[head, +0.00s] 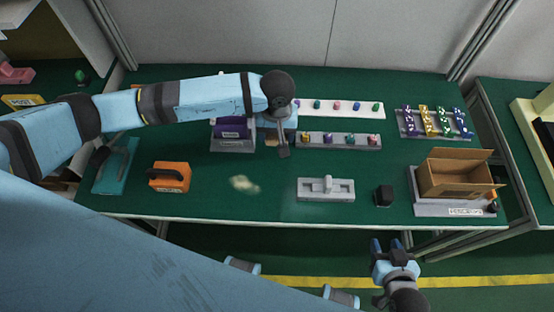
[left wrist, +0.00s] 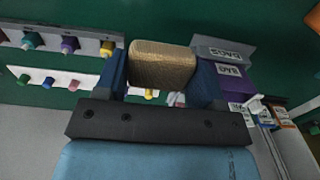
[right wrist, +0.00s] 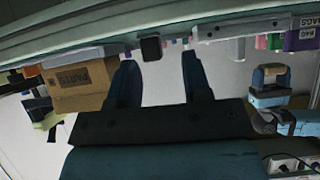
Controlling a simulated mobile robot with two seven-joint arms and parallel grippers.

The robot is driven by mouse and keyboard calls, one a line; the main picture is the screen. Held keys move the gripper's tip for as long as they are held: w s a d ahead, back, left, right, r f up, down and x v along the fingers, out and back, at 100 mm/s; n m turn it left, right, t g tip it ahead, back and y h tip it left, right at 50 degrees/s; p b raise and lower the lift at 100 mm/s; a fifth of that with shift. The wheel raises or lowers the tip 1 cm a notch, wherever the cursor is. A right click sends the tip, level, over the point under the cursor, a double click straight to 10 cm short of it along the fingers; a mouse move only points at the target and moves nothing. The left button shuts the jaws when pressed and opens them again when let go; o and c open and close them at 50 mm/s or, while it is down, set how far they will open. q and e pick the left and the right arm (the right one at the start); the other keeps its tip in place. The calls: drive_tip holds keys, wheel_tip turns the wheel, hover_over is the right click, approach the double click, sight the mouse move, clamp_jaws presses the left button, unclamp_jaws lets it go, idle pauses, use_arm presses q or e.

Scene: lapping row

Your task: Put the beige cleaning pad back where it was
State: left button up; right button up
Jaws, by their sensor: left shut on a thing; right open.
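The beige cleaning pad (left wrist: 162,64) is a small block with rounded edges, held between the two fingers of my left gripper (left wrist: 160,75). In the head view my left gripper (head: 279,140) is over the back middle of the green table (head: 225,205), between the purple bag holder and the grey peg rack. Only a little of the pad shows there, beside the gripper. A pale, irregular smudge (head: 243,183) lies on the table in front of it. My right gripper (head: 391,246) is open and empty, off the table's front edge.
An orange block with a handle (head: 170,177), a grey fixture (head: 326,189) and a small black block (head: 384,195) stand along the front. An open cardboard box (head: 455,178) is at right. The purple bag holder (head: 232,143) and peg rack (head: 338,141) stand behind.

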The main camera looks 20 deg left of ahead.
use_arm(q)
drive_tip(key=b, duration=0.2)
hover_over(277, 161)
wheel_tip(277, 161, down, 7)
drive_tip(key=shift+s+r, duration=0.1)
drive_tip(key=shift+f+b, duration=0.35)
drive_tip(key=shift+f, duration=0.5)
wheel_tip(277, 161, down, 4)
drive_tip(key=shift+r+b, duration=0.2)
drive_tip(key=shift+b, duration=1)
drive_tip(key=o, duration=0.9)
drive_tip(key=shift+c, duration=0.2)
use_arm(e)
drive_tip(key=f, duration=0.4)
drive_tip(key=shift+w+a+f, duration=0.2)
drive_tip(key=shift+w+a, duration=0.1)
